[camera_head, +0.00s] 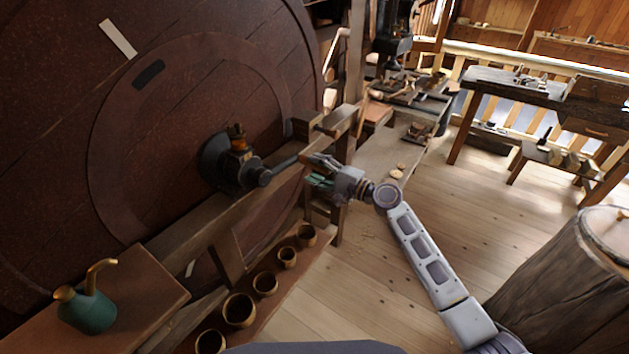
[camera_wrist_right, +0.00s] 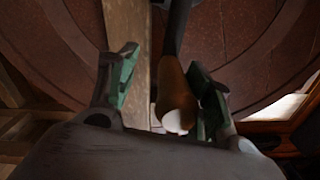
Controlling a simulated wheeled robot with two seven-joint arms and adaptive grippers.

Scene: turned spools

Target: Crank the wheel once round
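The big dark red-brown wheel (camera_head: 130,130) fills the left of the head view, with a white mark near its upper rim. A dark hub (camera_head: 225,160) with a brass piece on top sits in front of it, and a dark crank arm (camera_head: 283,163) runs right from it. The brown wooden crank handle (camera_wrist_right: 175,95) stands between the fingers of my right gripper (camera_wrist_right: 163,90) in the wrist view, close to the right finger. A clear gap shows to the left finger, so the gripper is open. The right gripper also shows in the head view (camera_head: 318,178). My left gripper is not in view.
A wooden beam (camera_head: 195,232) crosses before the wheel, with a post (camera_head: 352,85) near my right gripper. Several wooden bowls (camera_head: 239,309) line a low plank. A green oil can (camera_head: 88,308) stands on a box. A stump (camera_head: 570,270) stands right; the floor between is open.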

